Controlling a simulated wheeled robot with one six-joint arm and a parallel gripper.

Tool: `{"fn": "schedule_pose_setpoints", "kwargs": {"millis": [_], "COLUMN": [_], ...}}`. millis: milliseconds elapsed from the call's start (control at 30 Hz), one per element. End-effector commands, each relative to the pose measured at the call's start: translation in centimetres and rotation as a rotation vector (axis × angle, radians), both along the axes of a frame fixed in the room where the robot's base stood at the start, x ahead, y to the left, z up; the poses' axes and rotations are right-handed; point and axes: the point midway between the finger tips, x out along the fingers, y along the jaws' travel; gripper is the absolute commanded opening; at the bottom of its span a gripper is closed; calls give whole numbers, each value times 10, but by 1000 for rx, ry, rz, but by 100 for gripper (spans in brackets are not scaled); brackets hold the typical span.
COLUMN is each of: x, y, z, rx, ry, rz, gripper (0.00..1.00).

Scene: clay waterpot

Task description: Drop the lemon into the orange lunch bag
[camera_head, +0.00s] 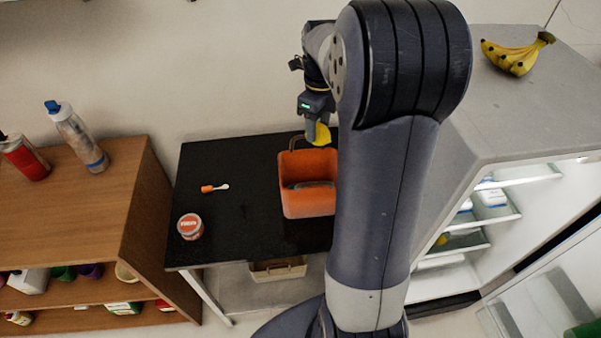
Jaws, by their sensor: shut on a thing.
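The orange lunch bag (308,205) stands on the black table, with its dark handle raised at the far side and its top open. A yellow lemon (322,135) is at the tips of my gripper (318,125), just above the far edge of the bag. My gripper is shut on the lemon and points down. The fingertips are small and partly hidden by the lemon. My own arm hides the bag's right edge.
The black table (240,232) also holds a small jar (190,226) and an orange-handled utensil (214,188). A wooden shelf (95,215) with bottles stands left. An open fridge (480,130) with bananas (518,54) on top stands right. The table's left part is mostly clear.

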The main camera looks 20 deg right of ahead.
Motion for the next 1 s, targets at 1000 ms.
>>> {"fn": "schedule_pose_setpoints", "kwargs": {"millis": [1000], "x": [0], "y": [0], "z": [-60], "rx": [0], "ry": [0], "rz": [2], "gripper": [24]}}
